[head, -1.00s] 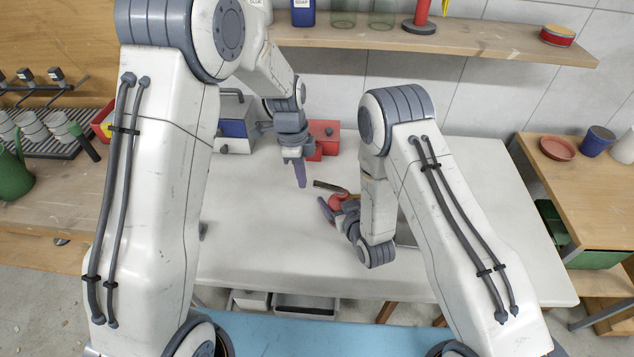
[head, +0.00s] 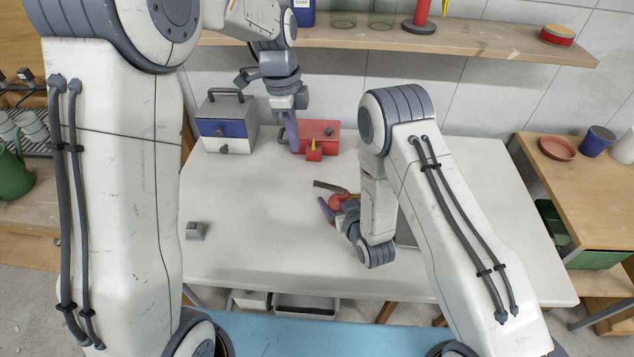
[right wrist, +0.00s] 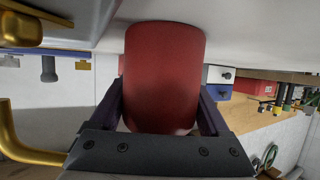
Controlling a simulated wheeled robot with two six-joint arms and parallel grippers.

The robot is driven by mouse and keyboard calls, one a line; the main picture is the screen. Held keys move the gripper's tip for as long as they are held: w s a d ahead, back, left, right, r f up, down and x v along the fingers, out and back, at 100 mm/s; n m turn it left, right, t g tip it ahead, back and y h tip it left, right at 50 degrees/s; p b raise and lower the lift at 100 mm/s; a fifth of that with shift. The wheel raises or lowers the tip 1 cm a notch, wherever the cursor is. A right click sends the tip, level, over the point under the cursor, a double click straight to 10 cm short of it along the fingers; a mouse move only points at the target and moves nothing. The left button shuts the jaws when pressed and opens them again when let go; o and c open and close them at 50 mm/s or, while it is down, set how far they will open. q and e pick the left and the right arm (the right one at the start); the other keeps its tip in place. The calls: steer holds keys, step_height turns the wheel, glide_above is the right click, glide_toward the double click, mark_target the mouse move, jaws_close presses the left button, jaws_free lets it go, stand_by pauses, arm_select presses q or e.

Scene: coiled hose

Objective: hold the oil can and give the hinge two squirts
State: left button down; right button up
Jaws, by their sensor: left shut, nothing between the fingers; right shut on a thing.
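The oil can (head: 337,202) is red. My right gripper (head: 328,210) is shut around it over the middle of the white table. In the right wrist view the can's red body (right wrist: 164,75) fills the gap between the dark purple fingers. A curved brass part (right wrist: 25,145) shows at the left of that view; I cannot tell what it joins. A brownish strip (head: 332,187) lies beside the can in the head view; I cannot tell whether it is the spout or the hinge. My left gripper (head: 292,138) is shut and empty, pointing down at the red box's left end.
The red box (head: 322,132) with a small red block and yellow lever (head: 314,150) stands at the table's back. A blue and white toolbox (head: 226,128) is left of it. A small grey block (head: 196,231) sits front left. The table's left middle is clear.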

stand_by(0.3)
steer(key=o, duration=1.4)
